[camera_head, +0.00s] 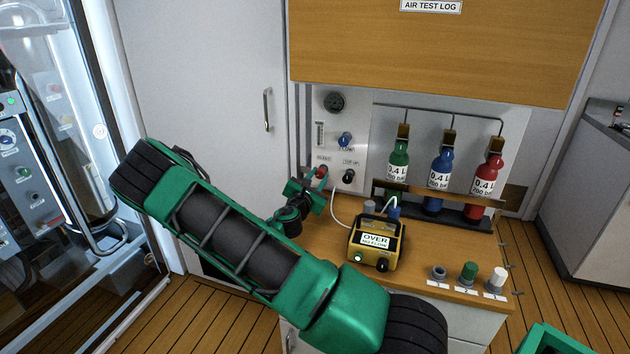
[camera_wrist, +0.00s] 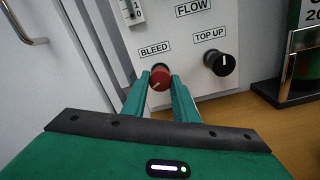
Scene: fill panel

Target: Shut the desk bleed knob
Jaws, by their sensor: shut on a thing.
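The bleed knob is a red round knob (camera_wrist: 159,78) with a white pointer line, on the white wall panel (camera_wrist: 195,65) under a "BLEED" label. In the head view the red knob (camera_head: 322,171) shows small at the lower left of the panel. My green gripper (camera_wrist: 160,88) is shut on the red knob, one finger on its left side and one on its right. In the head view my gripper (camera_head: 316,180) reaches the panel from the left. The knob's white line slants toward the lower left in the wrist view.
The black top-up knob (camera_wrist: 219,62) sits just right of the red knob. A blue flow knob (camera_head: 345,139) is above. A yellow meter (camera_head: 376,243) stands on the wooden desk (camera_head: 330,240). Green, blue and red bottles (camera_head: 440,178) stand in a rack to the right.

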